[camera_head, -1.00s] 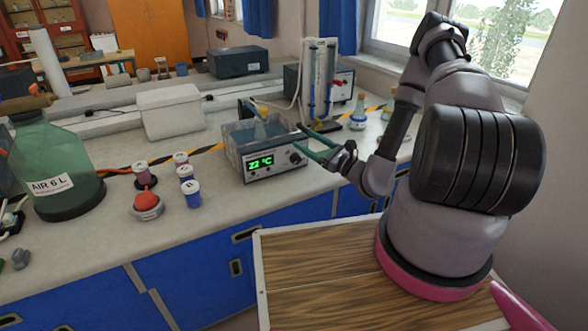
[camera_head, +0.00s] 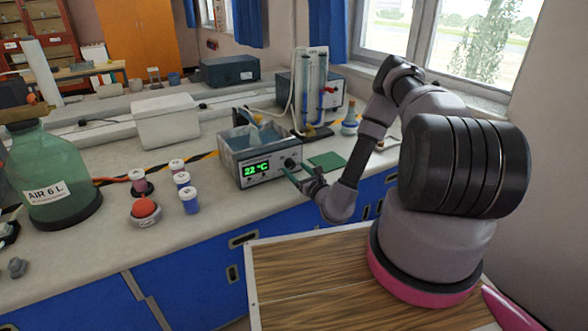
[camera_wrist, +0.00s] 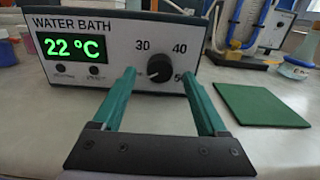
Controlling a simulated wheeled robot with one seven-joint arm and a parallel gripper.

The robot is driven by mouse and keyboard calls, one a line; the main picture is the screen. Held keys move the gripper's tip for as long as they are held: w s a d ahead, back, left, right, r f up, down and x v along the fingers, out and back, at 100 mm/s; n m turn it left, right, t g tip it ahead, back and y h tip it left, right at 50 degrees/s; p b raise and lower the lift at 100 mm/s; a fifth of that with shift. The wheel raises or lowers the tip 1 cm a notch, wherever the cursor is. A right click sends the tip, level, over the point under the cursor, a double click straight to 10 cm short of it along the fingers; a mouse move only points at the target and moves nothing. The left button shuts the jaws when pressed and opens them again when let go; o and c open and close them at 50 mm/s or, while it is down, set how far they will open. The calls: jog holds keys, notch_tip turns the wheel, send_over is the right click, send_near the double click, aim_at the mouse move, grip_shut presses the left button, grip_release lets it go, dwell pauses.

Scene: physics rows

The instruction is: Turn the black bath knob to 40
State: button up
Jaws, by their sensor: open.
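The water bath (camera_head: 262,160) stands on the bench, and its green display reads 22 °C. Its black knob (camera_wrist: 159,68) is on the right of the front panel, with the marks 30, 40 and 50 around it in the wrist view. A pale pointer line shows on the knob, but its exact setting is hard to read. My gripper (camera_wrist: 160,85) is open with green fingers, one on each side of the knob in the picture. It is in front of the panel; whether a finger touches the knob I cannot tell. In the head view my gripper (camera_head: 291,172) covers part of the panel's right side.
A flat green pad (camera_wrist: 260,104) lies on the bench right of the bath. Glassware on a stand (camera_head: 315,95) is behind. Several small jars (camera_head: 189,199) and a red button (camera_head: 145,208) are to the left, beside a large green bottle (camera_head: 52,170).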

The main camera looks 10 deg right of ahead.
jog(key=shift+x, duration=0.9)
grip_shut()
